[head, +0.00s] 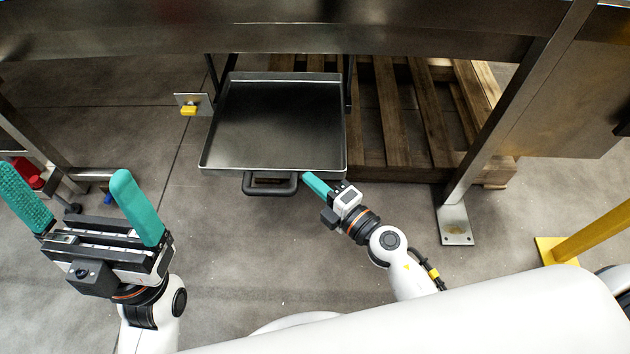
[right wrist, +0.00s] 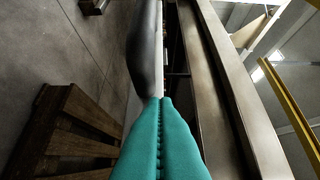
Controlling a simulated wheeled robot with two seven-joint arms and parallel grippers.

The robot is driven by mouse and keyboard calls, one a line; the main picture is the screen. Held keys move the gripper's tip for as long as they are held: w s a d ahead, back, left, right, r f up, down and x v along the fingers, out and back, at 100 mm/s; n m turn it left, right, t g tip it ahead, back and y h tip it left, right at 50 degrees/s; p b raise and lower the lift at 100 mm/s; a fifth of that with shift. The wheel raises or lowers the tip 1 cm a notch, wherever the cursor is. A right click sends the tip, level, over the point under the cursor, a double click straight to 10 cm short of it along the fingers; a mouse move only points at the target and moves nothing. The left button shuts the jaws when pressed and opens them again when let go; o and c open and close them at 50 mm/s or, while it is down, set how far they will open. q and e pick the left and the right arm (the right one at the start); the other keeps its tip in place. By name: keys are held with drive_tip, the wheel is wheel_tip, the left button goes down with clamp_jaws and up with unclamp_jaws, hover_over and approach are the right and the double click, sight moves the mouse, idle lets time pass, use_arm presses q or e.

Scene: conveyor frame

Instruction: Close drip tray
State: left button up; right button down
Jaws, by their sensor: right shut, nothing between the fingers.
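The drip tray (head: 275,120) is a shallow dark metal tray under the conveyor frame. It sticks out from beneath the frame toward me, and its inside looks empty. Its black handle (head: 270,190) is on the near edge. My right gripper (head: 308,177) is shut, with its teal fingertips close to the tray's front edge, just right of the handle. In the right wrist view the shut fingers (right wrist: 161,105) point at a dark rounded bar (right wrist: 145,50), likely the handle; I cannot tell whether they touch. My left gripper (head: 80,205) is wide open and empty at the left, away from the tray.
The steel conveyor beam (head: 300,38) runs across above the tray. A wooden pallet (head: 415,115) lies behind and right of it. A steel leg (head: 500,120) stands at the right, and a yellow rail (head: 590,230) at the far right. The floor before the tray is clear.

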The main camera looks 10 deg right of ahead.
sight(318, 118)
drive_tip(key=shift+w, duration=0.1)
drive_tip(key=shift+w+d, duration=0.1)
drive_tip(key=shift+w, duration=0.2)
drive_tip(key=w+d, duration=0.1)
drive_tip(key=w, duration=0.2)
drive_tip(key=w+d+p, duration=0.1)
drive_tip(key=w, duration=0.6)
drive_tip(key=shift+d+r, duration=0.1)
drive_tip(key=shift+d, duration=0.3)
drive_tip(key=w+d, duration=0.1)
drive_tip(key=w, duration=0.2)
drive_tip(key=w+b, duration=0.1)
drive_tip(key=w, duration=0.2)
drive_tip(key=w+d, duration=0.1)
drive_tip(key=w, duration=0.3)
drive_tip(key=shift+d+b, duration=0.3)
drive_tip(key=shift+b, duration=0.05)
